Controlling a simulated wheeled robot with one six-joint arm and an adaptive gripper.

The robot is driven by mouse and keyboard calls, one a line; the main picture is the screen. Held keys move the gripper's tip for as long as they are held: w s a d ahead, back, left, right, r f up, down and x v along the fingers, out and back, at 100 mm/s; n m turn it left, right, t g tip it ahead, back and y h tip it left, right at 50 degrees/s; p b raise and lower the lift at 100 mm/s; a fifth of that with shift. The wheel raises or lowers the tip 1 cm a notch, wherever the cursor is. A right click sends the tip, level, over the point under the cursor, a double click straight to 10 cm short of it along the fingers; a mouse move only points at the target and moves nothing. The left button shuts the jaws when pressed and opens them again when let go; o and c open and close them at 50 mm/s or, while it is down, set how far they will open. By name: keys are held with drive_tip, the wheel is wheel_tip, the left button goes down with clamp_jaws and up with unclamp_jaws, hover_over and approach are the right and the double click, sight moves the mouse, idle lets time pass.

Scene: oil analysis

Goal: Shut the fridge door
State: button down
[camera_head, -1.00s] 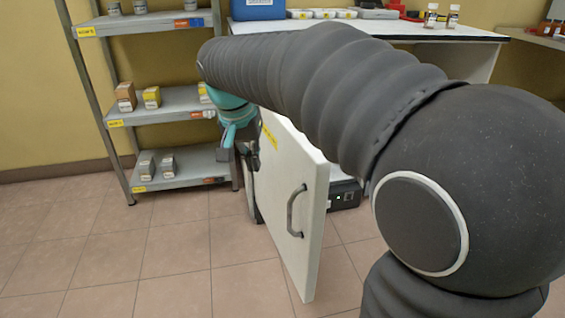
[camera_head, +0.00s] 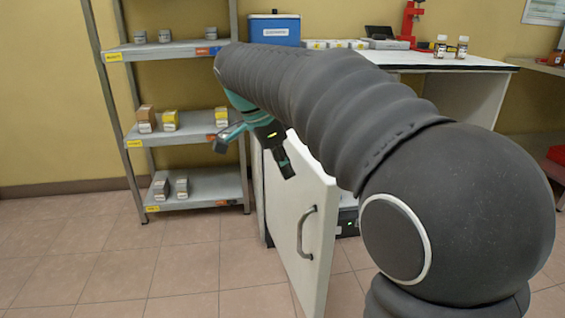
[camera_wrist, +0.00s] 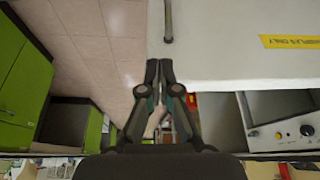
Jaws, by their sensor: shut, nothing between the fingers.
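The white fridge door (camera_head: 285,215) stands open, swung out from beneath the white bench. Its grey handle (camera_head: 305,232) is on the near part of its outer face. My gripper (camera_head: 288,172) is shut and empty, pointing down in front of the door's upper part; I cannot tell whether it touches. In the wrist view my gripper (camera_wrist: 165,65) has its fingertips together beside the edge of the white door (camera_wrist: 225,45). That view shows a yellow label (camera_wrist: 290,42) and the dark handle (camera_wrist: 168,22). The fridge's inside is hidden behind the door.
A grey shelf rack (camera_head: 185,133) with small boxes stands left of the door. The bench (camera_head: 455,62) carries bottles and a blue box (camera_head: 275,30). A dark device (camera_head: 347,222) sits behind the door. Tiled floor (camera_head: 150,275) is clear at the front left.

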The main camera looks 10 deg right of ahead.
drive_tip(key=shift+w+d+f+b, duration=0.15)
drive_tip(key=shift+d+f, duration=0.75)
drive_tip(key=shift+d, duration=0.15)
drive_tip(key=shift+w+d+f+b, duration=0.2)
drive_tip(key=shift+d+f, duration=0.75)
drive_tip(key=shift+d, duration=0.1)
drive_tip(key=shift+w+d+f+b, duration=0.15)
drive_tip(key=shift+d+f, duration=0.75)
drive_tip(key=shift+d, duration=0.15)
